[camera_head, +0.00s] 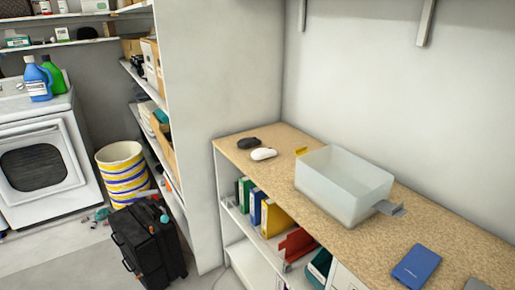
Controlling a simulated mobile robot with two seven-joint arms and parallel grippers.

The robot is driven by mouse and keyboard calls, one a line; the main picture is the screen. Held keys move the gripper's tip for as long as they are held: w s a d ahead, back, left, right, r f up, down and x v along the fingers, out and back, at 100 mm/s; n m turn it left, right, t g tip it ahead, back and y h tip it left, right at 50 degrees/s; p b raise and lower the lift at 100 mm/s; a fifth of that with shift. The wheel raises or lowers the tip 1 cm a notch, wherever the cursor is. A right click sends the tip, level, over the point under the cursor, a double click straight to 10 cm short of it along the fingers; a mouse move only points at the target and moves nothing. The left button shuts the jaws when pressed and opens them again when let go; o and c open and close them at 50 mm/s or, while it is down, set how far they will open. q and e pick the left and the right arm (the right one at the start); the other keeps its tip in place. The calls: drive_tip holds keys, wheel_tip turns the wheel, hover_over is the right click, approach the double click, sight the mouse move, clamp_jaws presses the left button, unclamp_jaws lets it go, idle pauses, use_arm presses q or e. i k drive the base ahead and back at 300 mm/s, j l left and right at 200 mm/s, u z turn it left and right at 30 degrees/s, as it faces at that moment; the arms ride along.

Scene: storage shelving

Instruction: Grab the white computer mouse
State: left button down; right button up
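A white computer mouse (263,154) lies on the speckled tan top of a low shelf unit (440,232), near its far left end. A black mouse-shaped object (248,143) lies just behind it, to the left. The two look close together, with the white one in full view. Neither of my grippers shows in the head view, and nothing is touching the white mouse.
A translucent bin (343,190) stands right of the mouse, with a small yellow item (301,150) between. A grey object (390,208) and a blue box-like item (416,265) lie farther right. A wall panel (215,120) rises left of the unit; a black suitcase (147,243) stands on the floor.

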sight(262, 153)
drive_tip(key=i+j+z, duration=0.1)
drive_tip(key=i+j, duration=0.6)
drive_tip(key=j, duration=0.15)
